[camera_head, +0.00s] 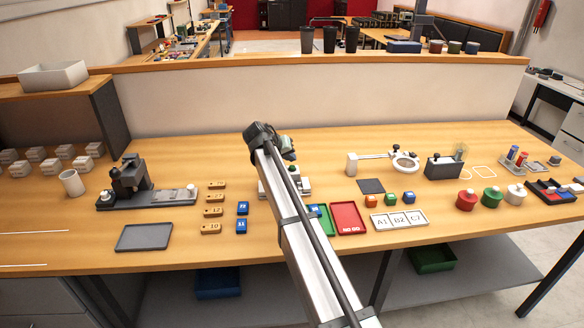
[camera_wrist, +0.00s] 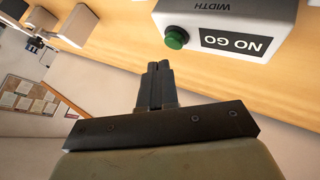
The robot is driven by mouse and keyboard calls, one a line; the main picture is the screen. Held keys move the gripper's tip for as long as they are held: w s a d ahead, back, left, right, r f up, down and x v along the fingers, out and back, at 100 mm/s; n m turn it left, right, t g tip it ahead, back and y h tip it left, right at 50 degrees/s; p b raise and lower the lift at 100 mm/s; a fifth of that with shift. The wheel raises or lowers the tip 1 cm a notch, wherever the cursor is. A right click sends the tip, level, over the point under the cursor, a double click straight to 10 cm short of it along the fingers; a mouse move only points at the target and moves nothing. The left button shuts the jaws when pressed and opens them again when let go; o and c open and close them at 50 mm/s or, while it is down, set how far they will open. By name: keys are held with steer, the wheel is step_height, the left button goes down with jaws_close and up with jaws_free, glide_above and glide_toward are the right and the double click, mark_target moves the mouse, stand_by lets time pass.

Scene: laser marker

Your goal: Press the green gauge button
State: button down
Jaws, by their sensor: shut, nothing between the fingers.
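The green gauge button (camera_wrist: 175,37) sticks out of the light grey gauge box (camera_wrist: 225,20) in the wrist view. The box carries a dark NO GO display and the word WIDTH. My gripper (camera_wrist: 157,68) is shut and empty, its fingertips a short way from the button in the picture, with a gap visible between them. In the head view, my arm hides much of the gauge box (camera_head: 305,187), which stands mid-table. My gripper (camera_head: 289,156) is above and behind it there, its fingertips hard to make out.
Right of my arm are a green tray (camera_head: 318,228) and a red NO GO tray (camera_head: 347,217). Blue and tan numbered blocks lie to the left, near a dark fixture (camera_head: 130,182). A magnifier (camera_head: 404,163) stands at the back right. Bare wood lies behind the gauge.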

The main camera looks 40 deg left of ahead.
mark_target(290, 168)
steer(key=shift+r, duration=2.3)
